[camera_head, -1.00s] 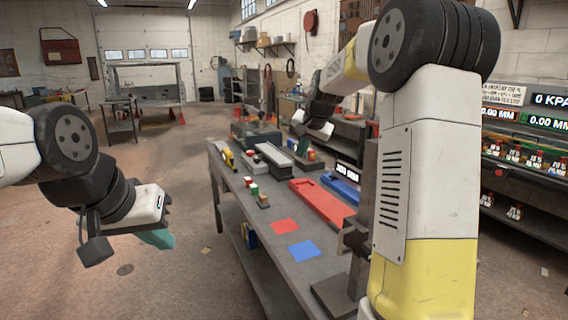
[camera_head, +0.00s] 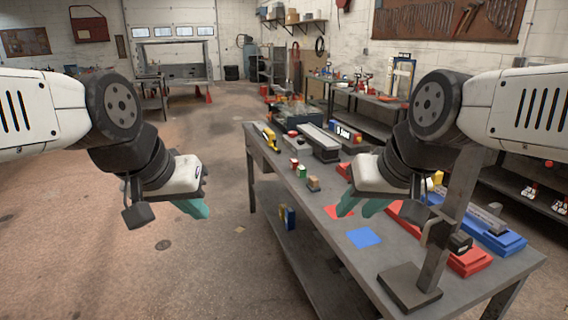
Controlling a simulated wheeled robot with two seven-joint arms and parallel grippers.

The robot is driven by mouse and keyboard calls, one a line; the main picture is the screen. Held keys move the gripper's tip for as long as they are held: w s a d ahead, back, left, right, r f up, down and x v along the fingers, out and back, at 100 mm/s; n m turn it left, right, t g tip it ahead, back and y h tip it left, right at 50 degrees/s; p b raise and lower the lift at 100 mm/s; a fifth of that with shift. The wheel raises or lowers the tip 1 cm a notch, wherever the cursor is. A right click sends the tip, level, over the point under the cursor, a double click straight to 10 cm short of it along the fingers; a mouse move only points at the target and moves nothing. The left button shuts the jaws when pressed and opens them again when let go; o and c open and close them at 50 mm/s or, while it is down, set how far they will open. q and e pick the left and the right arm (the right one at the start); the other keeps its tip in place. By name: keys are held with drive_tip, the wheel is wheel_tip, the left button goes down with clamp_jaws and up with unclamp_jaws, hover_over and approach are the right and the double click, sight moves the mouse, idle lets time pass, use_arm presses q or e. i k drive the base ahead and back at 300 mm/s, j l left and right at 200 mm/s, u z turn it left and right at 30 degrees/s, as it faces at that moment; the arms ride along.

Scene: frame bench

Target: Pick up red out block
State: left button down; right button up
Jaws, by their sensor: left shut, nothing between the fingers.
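Small blocks stand on the grey bench (camera_head: 325,228): a red-topped one (camera_head: 293,134), one with red and green parts (camera_head: 301,171) and a tan one (camera_head: 313,184). I cannot tell which is the red out block. My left gripper (camera_head: 193,209) is shut and empty, left of the bench over the floor. My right gripper (camera_head: 359,208) hangs over the bench near the red square (camera_head: 336,212), its teal fingers apart with nothing seen between them. Its hand hides part of the bench behind it.
A blue square (camera_head: 363,238) lies on the bench. A red fixture (camera_head: 469,263) and a blue fixture (camera_head: 513,242) lie at right, near a grey post on a base plate (camera_head: 409,291). A grey device (camera_head: 319,139) stands at the far end. The floor at left is clear.

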sight(293, 162)
drive_tip(key=i+j+z, duration=0.1)
drive_tip(key=i+j, duration=0.2)
drive_tip(key=i+j+z, duration=0.1)
drive_tip(key=i+j, duration=0.2)
drive_tip(key=j, duration=0.25)
drive_tip(key=i+j+z, duration=0.15)
drive_tip(key=i+j, duration=0.15)
drive_tip(key=j, duration=0.15)
drive_tip(key=i+l+z, duration=0.1)
drive_tip(key=i, duration=0.4)
drive_tip(key=i+l+z, duration=0.1)
drive_tip(key=i, duration=0.4)
drive_tip(key=l, duration=0.1)
